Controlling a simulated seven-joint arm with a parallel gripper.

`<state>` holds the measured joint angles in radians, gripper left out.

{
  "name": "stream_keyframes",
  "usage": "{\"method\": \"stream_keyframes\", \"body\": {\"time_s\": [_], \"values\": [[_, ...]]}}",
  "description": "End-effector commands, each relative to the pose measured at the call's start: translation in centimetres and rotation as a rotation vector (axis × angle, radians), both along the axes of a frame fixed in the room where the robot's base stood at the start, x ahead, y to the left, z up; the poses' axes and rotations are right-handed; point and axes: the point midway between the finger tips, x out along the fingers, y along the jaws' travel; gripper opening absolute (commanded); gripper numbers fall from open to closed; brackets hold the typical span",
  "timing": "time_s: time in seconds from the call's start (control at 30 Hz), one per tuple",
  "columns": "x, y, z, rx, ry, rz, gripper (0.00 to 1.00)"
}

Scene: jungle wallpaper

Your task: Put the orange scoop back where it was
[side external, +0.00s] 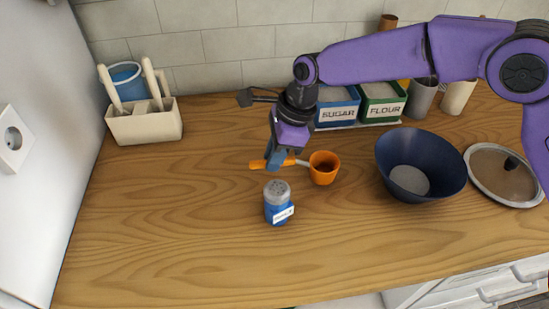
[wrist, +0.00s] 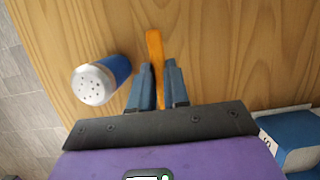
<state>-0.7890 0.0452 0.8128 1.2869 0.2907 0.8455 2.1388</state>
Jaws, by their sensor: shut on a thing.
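The orange scoop (side external: 323,169) is near the middle of the counter in the side external view. It has a round cup on the right and a handle pointing left. My gripper (side external: 276,162) is shut on its handle, between the cup and the handle's end. In the wrist view the orange handle (wrist: 155,48) runs between the two blue fingertips of my gripper (wrist: 158,85); the cup is out of sight there. I cannot tell whether the scoop touches the counter.
A blue shaker (side external: 278,204) with a grey top stands just in front of my gripper. A dark blue bowl (side external: 420,165) and a lid (side external: 505,175) are to the right. Sugar (side external: 337,107) and flour (side external: 382,103) boxes stand behind. A utensil caddy (side external: 144,125) is at left.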

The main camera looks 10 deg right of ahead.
Motion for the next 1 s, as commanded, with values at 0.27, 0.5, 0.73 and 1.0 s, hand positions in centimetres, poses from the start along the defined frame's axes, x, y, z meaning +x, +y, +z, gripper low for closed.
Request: {"method": "stream_keyframes", "body": {"time_s": [0.27, 0.5, 0.73, 1.0], "values": [[0.0, 0.0, -1.5, 0.001, -0.001, 0.001, 0.0], [0.0, 0.0, -1.8, 0.0, 0.0, 0.0, 0.0], [0.0, 0.0, -1.8, 0.0, 0.0, 0.001, 0.41], [0.1, -0.1, -0.9, 0.003, -0.003, 0.0, 0.41]]}}
